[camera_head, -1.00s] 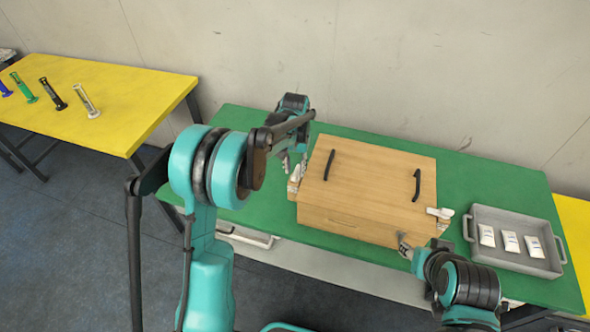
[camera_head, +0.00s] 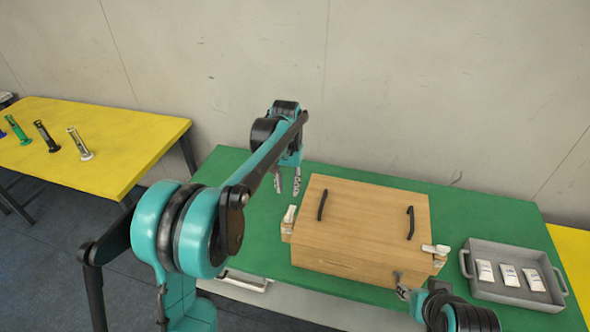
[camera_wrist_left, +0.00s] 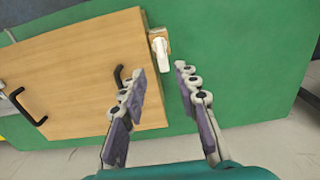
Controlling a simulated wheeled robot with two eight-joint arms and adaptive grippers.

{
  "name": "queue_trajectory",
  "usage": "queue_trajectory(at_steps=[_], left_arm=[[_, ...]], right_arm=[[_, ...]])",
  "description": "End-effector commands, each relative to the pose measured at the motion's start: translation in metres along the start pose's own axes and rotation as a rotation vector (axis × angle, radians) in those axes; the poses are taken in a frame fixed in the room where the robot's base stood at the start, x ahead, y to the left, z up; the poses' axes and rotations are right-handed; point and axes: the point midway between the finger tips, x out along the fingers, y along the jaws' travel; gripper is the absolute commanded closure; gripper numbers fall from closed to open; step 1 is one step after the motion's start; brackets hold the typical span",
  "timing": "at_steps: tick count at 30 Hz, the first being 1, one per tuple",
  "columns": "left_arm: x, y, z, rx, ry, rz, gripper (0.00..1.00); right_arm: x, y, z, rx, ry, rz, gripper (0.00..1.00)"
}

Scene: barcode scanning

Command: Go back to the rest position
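My left gripper (camera_head: 287,182) hangs above the green table just left of the wooden box, its two fingers apart and empty. In the left wrist view the left gripper (camera_wrist_left: 160,78) is open, with the box beyond its left finger. My right gripper (camera_head: 402,288) is at the box's front right corner, partly cut off at the bottom of the head view; whether its fingers are apart is too small to tell. The wooden box (camera_head: 362,228) has two black handles on its top.
A small white item (camera_head: 290,213) sits on a ledge at the box's left side, another (camera_head: 436,249) at its right. A grey tray (camera_head: 483,291) with several white packets stands on the right. The green table (camera_head: 235,235) is clear left of the box. A yellow table (camera_head: 120,135) holds several upright scanner-like items.

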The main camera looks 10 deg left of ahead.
Motion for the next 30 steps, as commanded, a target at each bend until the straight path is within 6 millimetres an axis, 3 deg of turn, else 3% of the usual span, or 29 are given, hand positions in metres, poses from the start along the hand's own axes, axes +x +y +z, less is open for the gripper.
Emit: queue_trajectory(at_steps=[6,11,15,20,24,30], left_arm=[[-0.004,0.000,0.004,0.000,0.009,0.000,0.69],[-0.025,0.001,0.033,-0.002,0.075,-0.001,0.69],[-0.048,0.002,0.078,-0.005,0.176,-0.003,0.69],[-0.058,0.003,0.132,-0.008,0.298,-0.004,0.69],[-0.054,0.004,0.179,-0.011,0.403,-0.005,0.69],[-0.033,0.005,0.233,-0.015,0.537,-0.006,0.69]], right_arm=[[0.000,0.000,0.000,0.000,0.000,0.000,0.60],[0.000,0.000,0.000,0.000,0.000,0.000,0.60],[0.000,0.000,0.000,0.000,0.000,0.000,0.60],[0.000,0.000,0.000,0.000,0.000,0.000,0.60],[0.000,0.000,0.000,0.000,0.000,0.000,0.60],[0.000,0.000,0.000,0.000,0.000,0.000,0.60]])
